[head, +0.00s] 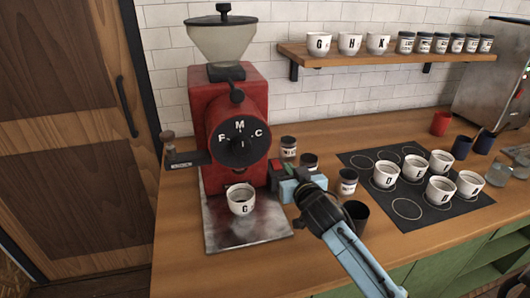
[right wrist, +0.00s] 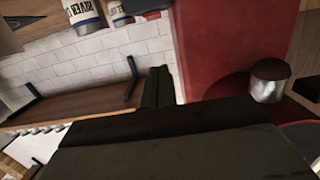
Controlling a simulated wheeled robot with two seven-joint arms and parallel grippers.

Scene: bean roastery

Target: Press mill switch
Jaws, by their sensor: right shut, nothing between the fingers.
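The red mill (head: 236,125) stands against the tiled wall, with a clear hopper on top and a dark lettered dial on its front. A small dark switch box with red and green parts (head: 279,166) shows at the mill's lower right, partly hidden by my gripper. My right gripper (head: 284,178), light blue, is shut and empty right by it; I cannot tell whether it touches. In the right wrist view the shut fingers (right wrist: 158,87) show beside the red mill body (right wrist: 225,50). My left gripper is in neither view.
A white cup marked G (head: 241,201) sits on the metal tray (head: 228,238) before the mill. Small jars (head: 348,181) and a dark cup (head: 356,213) stand close to my right arm. Several cups stand on a black mat (head: 408,209). A wall shelf (head: 390,57) holds cups and jars.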

